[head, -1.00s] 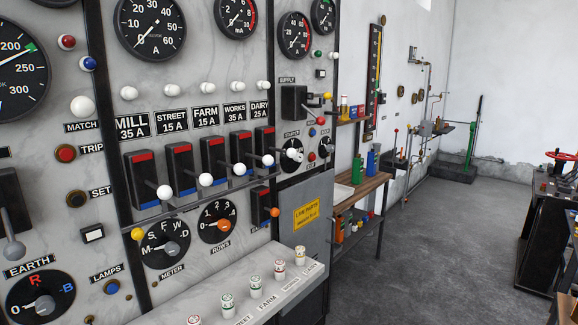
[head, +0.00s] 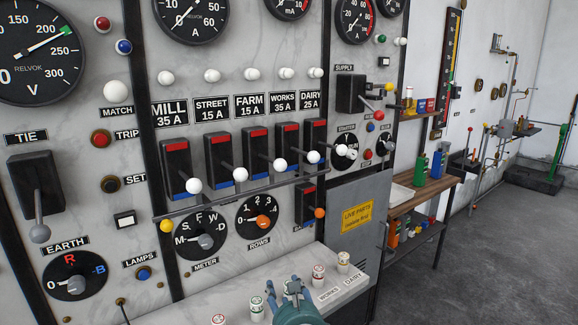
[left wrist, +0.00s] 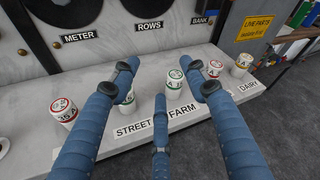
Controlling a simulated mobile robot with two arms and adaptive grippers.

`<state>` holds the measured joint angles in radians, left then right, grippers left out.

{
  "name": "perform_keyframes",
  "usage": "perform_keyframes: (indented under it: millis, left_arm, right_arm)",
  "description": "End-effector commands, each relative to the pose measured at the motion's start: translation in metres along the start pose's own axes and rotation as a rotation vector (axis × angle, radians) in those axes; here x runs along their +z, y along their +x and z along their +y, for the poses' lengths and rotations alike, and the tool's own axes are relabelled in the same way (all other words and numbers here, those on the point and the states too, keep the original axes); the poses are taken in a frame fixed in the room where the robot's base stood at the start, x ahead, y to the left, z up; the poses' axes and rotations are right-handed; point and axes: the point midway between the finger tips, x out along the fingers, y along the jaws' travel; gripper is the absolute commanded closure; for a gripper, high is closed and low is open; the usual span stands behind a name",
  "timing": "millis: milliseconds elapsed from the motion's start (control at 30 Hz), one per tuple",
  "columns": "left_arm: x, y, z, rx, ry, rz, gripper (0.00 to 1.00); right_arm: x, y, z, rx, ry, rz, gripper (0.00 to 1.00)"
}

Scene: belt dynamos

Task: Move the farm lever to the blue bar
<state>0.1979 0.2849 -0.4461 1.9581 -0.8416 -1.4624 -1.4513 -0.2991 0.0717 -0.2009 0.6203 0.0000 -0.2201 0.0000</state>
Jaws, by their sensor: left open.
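The farm lever is a dark stem with a white knob (head: 280,164) on the third black switch block under the "FARM 15 A" label in the head view. The block has a red bar (head: 257,133) at its top and a blue bar (head: 257,179) at its bottom. The knob sticks out toward me, and I cannot tell exactly how far it is tilted. My left gripper (head: 296,287) is at the bottom of the head view, below and apart from the lever. In the left wrist view its blue fingers (left wrist: 160,76) are spread and empty above the fuse shelf. My right gripper is not in view.
Similar levers for street (head: 237,174) and works (head: 313,157) stand close on both sides. A thin rail (head: 220,206) runs below the blocks. Several fuses, one with green marks (left wrist: 174,78), stand on the sloping shelf (left wrist: 100,150). A grey cabinet (head: 355,240) stands right.

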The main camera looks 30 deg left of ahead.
Motion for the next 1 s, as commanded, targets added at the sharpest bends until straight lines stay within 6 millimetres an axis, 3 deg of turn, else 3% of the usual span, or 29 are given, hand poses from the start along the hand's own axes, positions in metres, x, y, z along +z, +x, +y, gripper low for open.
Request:
perform_keyframes:
  millis: [33,200,300,400,533,667,1000]
  left_arm:
    - [0.021,0.004,-0.021,-0.029,0.081,-0.070,0.55]
    - [0.097,0.005,-0.086,-0.065,0.411,-0.347,0.55]
    - [0.143,-0.004,-0.122,-0.040,0.596,-0.523,0.55]
    - [0.172,-0.014,-0.144,-0.001,0.720,-0.640,0.55]
    - [0.187,-0.017,-0.155,0.025,0.782,-0.697,0.55]
    - [0.198,-0.007,-0.159,0.028,0.787,-0.701,0.55]
    - [0.235,0.042,-0.173,0.028,0.784,-0.697,0.55]
  right_arm:
    - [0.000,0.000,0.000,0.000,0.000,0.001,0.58]
    - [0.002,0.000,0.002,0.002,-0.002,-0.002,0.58]
    - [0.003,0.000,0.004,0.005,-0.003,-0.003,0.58]
    - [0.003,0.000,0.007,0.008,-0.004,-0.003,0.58]
    - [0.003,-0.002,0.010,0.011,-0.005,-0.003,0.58]
    - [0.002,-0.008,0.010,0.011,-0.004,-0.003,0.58]
    - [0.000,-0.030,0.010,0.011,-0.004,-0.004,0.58]
